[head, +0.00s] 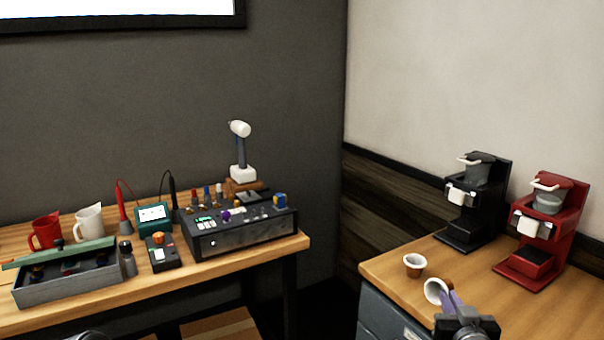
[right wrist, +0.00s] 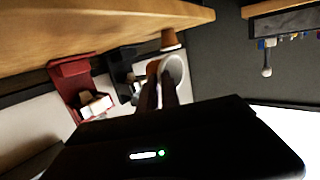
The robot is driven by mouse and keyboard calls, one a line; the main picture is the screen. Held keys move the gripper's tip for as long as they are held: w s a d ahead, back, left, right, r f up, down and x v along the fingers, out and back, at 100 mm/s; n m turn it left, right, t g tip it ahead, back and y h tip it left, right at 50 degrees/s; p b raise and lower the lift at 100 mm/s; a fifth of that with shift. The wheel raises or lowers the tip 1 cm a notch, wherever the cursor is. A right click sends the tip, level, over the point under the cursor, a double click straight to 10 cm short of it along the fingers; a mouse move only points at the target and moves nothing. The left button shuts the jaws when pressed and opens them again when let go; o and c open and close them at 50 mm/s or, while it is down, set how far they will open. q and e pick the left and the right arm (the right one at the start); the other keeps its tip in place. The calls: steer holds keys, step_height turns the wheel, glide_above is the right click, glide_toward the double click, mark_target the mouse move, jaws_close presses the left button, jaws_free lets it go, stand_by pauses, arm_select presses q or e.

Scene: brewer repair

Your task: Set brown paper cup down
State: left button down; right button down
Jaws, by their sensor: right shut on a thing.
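My right gripper (head: 445,297) is shut on a paper cup (head: 434,291) at the front left part of the right counter. The held cup is tilted, with its pale open mouth facing left in the head view; a bit of brown shows beside the fingers. It also shows between the fingertips in the right wrist view (right wrist: 173,69). I cannot tell whether it touches the counter. A second brown paper cup (head: 414,266) stands upright on the counter just behind it, and shows in the right wrist view (right wrist: 169,40).
A black brewer (head: 478,200) and a red brewer (head: 545,225) stand at the back of the wooden counter (head: 470,265). Bare counter lies between the cups and the brewers. A workbench (head: 290,245) on the left carries mugs, a grey toolbox and instruments.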

steer(key=w+a+f+n+y, duration=0.1)
steer(key=a+f+y, duration=0.1)
steer(key=a+f, duration=0.8)
steer(key=shift+w+a+f, duration=0.15)
steer(key=shift+a+f, duration=0.1)
steer(key=shift+a, duration=0.4)
